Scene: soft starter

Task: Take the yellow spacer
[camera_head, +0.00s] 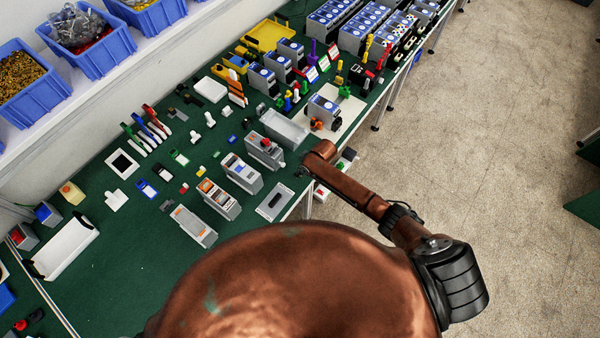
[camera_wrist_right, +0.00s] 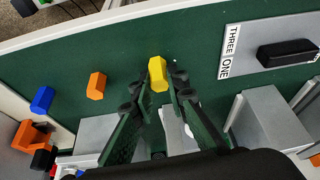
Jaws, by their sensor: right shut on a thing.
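The yellow spacer (camera_wrist_right: 157,74) is a small hexagonal piece in the middle of the right wrist view, with green table surface around it. My right gripper (camera_wrist_right: 158,83) is shut on it, with a dark fingertip on each side. In the head view my right arm reaches over the table's right edge, and I cannot make out the yellow spacer there. My left gripper is not in view.
An orange spacer (camera_wrist_right: 96,86) and a blue spacer (camera_wrist_right: 42,98) lie to the left. A grey plate marked THREE and ONE (camera_wrist_right: 250,45) is at the right. The green table (camera_head: 120,275) is crowded with devices, with blue bins (camera_head: 30,95) on a shelf.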

